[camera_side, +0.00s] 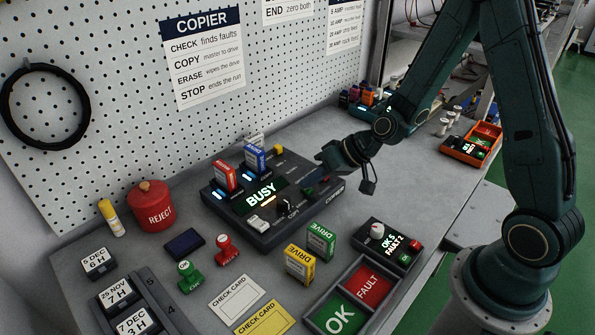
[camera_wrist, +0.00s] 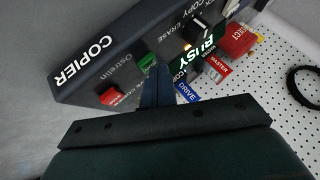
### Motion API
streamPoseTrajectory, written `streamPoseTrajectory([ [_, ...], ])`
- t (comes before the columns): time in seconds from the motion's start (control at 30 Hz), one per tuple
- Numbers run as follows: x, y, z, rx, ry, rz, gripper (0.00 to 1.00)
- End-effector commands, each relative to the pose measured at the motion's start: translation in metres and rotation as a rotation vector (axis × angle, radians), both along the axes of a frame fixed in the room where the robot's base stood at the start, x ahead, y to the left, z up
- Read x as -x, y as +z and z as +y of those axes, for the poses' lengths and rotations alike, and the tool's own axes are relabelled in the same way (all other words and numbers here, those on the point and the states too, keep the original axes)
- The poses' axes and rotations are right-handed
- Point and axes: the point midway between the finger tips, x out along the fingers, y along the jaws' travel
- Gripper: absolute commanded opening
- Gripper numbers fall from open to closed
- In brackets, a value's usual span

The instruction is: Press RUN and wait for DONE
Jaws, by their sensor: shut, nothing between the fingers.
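The dark copier (camera_side: 270,229) stands on the bench, its lit screen (camera_side: 261,194) reading BUSY with an orange bar below. A red master (camera_side: 224,177) and a blue drive (camera_side: 256,158) stand upright in its slots. My gripper (camera_side: 318,176) is shut and empty, low over the copier's right end. In the wrist view its closed fingertips (camera_wrist: 157,74) are close to a green button (camera_wrist: 148,61); I cannot tell whether they touch it. A red button (camera_wrist: 109,97) is beside it. No RUN label is readable, and the screen is partly hidden in the wrist view.
Yellow (camera_side: 299,264) and green (camera_side: 320,241) drives stand in front of the copier. An OK/FAULT tray (camera_side: 327,291) and a small box reading OK 5, FAULT 2 (camera_side: 386,245) are at front right. A red REJECT bin (camera_side: 152,207) stands left.

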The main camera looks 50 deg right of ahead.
Motion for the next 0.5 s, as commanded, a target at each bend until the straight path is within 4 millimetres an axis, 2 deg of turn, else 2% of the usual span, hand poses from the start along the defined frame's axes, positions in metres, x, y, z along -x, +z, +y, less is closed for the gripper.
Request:
streamPoseTrajectory([
  [0.27,0.0,0.001,0.0,0.001,0.0,0.001,0.0],
  [0.5,0.0,0.01,0.0,0.001,0.001,-0.001,0.0],
])
